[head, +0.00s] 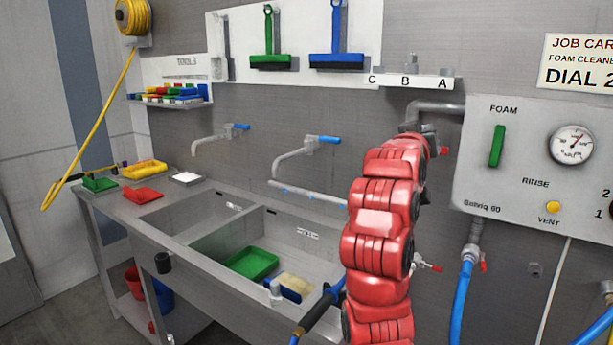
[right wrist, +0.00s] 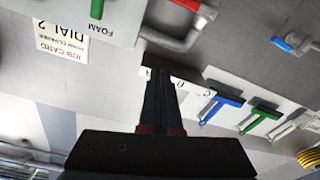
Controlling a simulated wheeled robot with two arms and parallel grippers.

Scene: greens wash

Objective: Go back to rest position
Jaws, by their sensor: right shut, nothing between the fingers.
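My right arm, red, rises through the middle of the head view. Its dark gripper (head: 412,128) is at the top, in front of the grey wall pipe and below the A/B/C rack. In the right wrist view the dark fingers of this gripper (right wrist: 158,75) lie together, shut and empty, pointing toward the white lettered rack (right wrist: 185,95). In the head view the arm hides part of the wall and sink behind it. My left gripper is in neither view.
The foam panel (head: 520,150) with gauge and green lever is right of the arm. The double sink (head: 185,268) holds a green tray (head: 250,263). A black-handled lance (head: 318,308) lies close left of the arm. Blue (head: 337,47) and green (head: 270,60) squeegees hang above.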

